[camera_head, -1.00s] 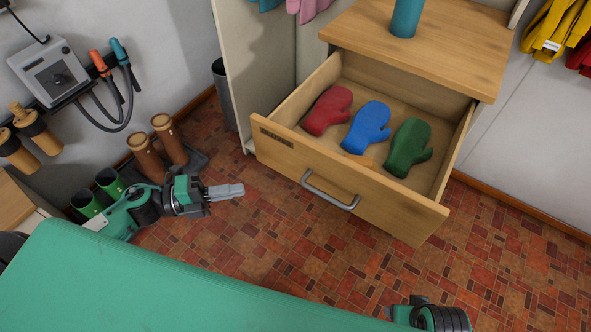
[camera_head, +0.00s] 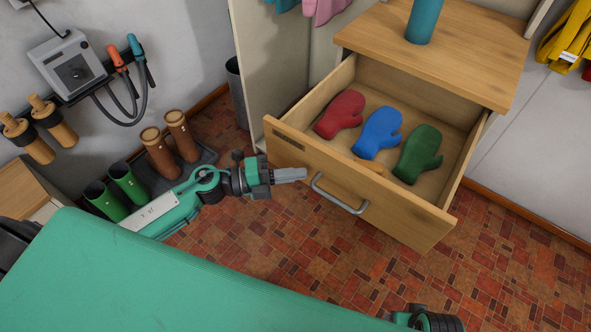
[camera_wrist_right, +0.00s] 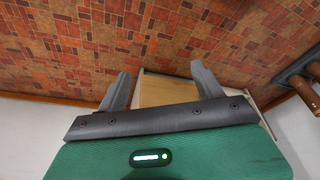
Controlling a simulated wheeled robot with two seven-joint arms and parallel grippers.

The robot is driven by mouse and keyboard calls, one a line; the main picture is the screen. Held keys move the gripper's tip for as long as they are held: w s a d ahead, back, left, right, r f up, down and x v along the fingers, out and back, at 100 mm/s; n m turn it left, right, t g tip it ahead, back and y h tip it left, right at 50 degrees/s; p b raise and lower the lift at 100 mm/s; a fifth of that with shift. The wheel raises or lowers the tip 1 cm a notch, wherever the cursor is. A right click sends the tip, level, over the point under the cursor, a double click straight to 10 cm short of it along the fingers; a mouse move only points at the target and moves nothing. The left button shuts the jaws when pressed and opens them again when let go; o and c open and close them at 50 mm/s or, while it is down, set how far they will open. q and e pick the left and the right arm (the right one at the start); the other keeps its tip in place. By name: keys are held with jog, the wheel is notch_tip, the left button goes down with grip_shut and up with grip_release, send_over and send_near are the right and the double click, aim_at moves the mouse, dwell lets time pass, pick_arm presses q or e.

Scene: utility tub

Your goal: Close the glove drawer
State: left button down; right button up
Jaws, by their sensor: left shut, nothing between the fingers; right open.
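The glove drawer (camera_head: 395,205) is pulled out of the wooden cabinet. It holds a red mitten (camera_head: 340,114), a blue mitten (camera_head: 376,132) and a green mitten (camera_head: 418,155). Its front has a grey bar handle (camera_head: 340,195). My left gripper (camera_head: 296,174) is shut and empty, in front of the drawer's left part, left of the handle; I cannot tell whether it touches the front. My right gripper (camera_wrist_right: 160,90) is open and empty in the right wrist view, above the floor. In the head view only part of the right arm shows at the bottom edge.
A teal cylinder (camera_head: 422,20) stands on the cabinet top (camera_head: 455,55). Green boots (camera_head: 125,182) and brown boots (camera_head: 180,135) stand left, beyond my left arm. A grey bin (camera_head: 237,90) stands beside the cabinet. The tiled floor (camera_head: 290,250) before the drawer is clear.

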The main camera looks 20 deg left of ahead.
pick_arm(q)
jog(key=shift+w+d, duration=0.15)
jog(key=shift+w, duration=0.15)
jog(key=shift+w, duration=0.1)
